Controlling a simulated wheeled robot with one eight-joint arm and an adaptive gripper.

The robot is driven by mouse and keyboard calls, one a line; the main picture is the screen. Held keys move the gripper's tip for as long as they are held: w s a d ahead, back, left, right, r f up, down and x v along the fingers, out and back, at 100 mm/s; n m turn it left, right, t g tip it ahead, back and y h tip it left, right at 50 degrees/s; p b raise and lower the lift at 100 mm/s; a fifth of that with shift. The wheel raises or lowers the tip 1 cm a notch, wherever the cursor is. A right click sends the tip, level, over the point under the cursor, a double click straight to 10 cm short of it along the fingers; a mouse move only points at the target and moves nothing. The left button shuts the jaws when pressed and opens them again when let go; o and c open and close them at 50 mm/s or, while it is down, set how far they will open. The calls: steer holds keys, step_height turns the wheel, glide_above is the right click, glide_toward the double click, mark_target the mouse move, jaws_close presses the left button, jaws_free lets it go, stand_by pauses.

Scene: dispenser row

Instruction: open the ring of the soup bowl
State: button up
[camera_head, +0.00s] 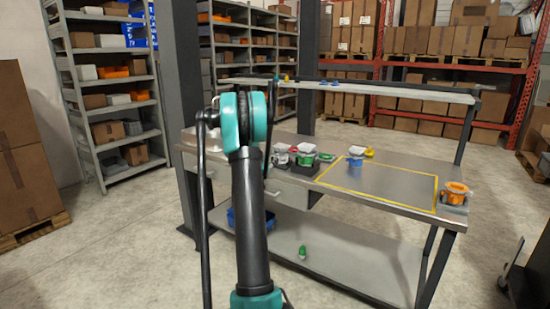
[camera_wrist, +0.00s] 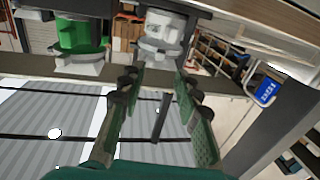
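A grey-white vessel with a grey ring (camera_wrist: 160,48) stands straight ahead at the top of the wrist view, which looks upside down. I cannot be sure that it is the soup bowl. My gripper (camera_wrist: 160,74) is open, with its two green fingers pointing toward this vessel and a gap between them. Nothing is seen held. Whether the fingertips touch the ring I cannot tell. In the head view, a grey-white vessel (camera_head: 281,155) shows on the bench just right of my arm, which hides my gripper.
A green vessel (camera_wrist: 78,36) stands beside the grey-white one. On the bench (camera_head: 395,190) are a green-ringed vessel (camera_head: 325,157), a blue one (camera_head: 355,161) and an orange one (camera_head: 455,192). A raised shelf (camera_head: 400,90) runs behind. The yellow-outlined area is mostly clear.

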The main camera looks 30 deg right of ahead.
mark_target(277, 155)
steer(key=shift+x, duration=2.8)
steer(key=shift+s, duration=0.1)
steer(key=shift+c, duration=0.3)
jaws_close()
